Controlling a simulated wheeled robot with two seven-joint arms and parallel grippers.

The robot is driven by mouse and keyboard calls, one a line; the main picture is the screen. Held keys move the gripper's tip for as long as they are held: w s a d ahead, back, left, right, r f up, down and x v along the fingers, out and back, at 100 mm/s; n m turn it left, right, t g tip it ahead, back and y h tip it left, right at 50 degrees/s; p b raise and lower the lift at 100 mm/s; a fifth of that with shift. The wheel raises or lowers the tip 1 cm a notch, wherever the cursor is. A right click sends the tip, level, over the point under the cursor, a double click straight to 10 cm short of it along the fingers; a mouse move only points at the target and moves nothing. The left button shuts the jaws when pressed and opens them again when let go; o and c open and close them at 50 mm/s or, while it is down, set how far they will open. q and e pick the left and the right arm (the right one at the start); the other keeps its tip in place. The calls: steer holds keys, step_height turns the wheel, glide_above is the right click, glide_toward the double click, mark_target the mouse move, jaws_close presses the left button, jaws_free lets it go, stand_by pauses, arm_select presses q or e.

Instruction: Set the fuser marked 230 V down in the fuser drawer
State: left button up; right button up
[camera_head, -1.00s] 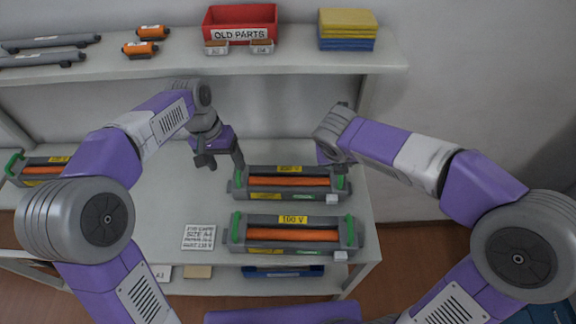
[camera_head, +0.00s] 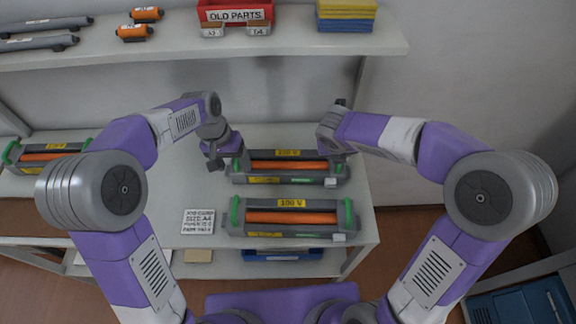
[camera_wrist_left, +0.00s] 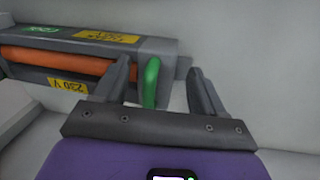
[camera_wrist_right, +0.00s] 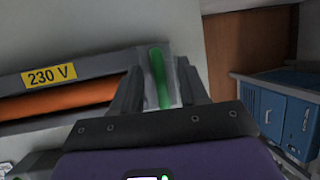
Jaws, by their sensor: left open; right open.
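The fuser marked 230 V (camera_head: 288,167) lies on the table behind another fuser. I cannot make out a fuser drawer for certain.
A fuser marked 100 V (camera_head: 291,217) lies in front, and another fuser (camera_head: 45,156) at the far left. A printed card (camera_head: 198,221) lies on the table. A blue cabinet-like unit (camera_head: 520,303) stands at lower right. The shelf above holds a red OLD PARTS bin (camera_head: 234,16).

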arm_select(q)
steer(key=shift+f, duration=0.15)
arm_select(e)
steer(key=shift+f, duration=0.1)
arm_select(q)
steer(key=shift+c, duration=0.3)
arm_select(e)
steer(key=shift+c, duration=0.3)
arm_select(q)
steer(key=c, duration=0.7)
arm_select(e)
steer(key=c, duration=0.7)
arm_select(q)
jaws_close()
arm_select(e)
jaws_close()
arm_select(q)
steer(key=shift+s+f, duration=0.1)
steer(key=shift+s, duration=0.05)
arm_select(e)
steer(key=shift+d, duration=0.1)
steer(key=shift+w, duration=0.1)
